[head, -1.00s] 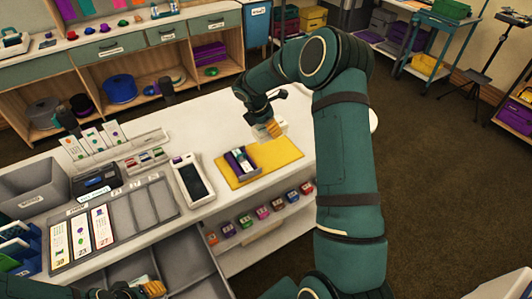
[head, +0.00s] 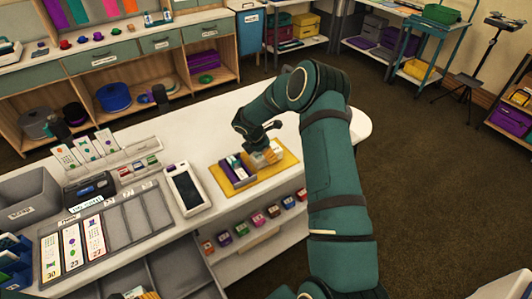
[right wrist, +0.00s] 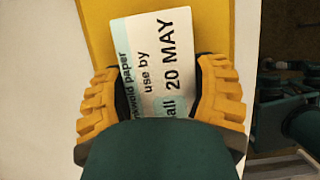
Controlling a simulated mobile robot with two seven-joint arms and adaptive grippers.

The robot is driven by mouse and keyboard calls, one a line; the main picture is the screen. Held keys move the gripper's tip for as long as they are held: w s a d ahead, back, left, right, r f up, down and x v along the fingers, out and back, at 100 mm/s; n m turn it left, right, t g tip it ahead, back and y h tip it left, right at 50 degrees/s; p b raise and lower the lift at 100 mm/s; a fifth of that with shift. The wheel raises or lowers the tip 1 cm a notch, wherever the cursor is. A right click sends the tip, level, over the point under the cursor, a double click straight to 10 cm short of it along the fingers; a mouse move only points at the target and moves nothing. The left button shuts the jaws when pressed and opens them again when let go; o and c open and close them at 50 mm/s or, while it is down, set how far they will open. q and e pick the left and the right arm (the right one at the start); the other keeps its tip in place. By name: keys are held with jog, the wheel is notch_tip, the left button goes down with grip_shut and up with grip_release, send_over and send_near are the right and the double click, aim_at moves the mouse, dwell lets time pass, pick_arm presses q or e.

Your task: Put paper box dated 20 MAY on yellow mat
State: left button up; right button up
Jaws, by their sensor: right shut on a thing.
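The paper box dated 20 MAY (right wrist: 166,62) is white and pale blue, with its printed label facing the right wrist camera. My right gripper (head: 268,155) is shut on it, one yellow finger on each side. The yellow mat (head: 284,169) lies on the white counter under the right gripper; it also shows behind the box in the right wrist view (right wrist: 98,22). The held box is at or just above the mat; I cannot tell if it touches.
A grey holder with purple contents (head: 236,172) stands on the left part of the mat, close beside the held box. A white device with a dark screen (head: 187,189) lies left of the mat. Several small colored boxes line the shelf below. The counter's right end is clear.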

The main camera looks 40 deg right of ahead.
jog(key=shift+r, duration=0.1)
jog(key=o, duration=0.9)
jog(key=shift+c, duration=0.2)
jog(key=shift+r, duration=0.1)
jog(key=v, duration=1.2)
jog(key=shift+p, duration=0.4)
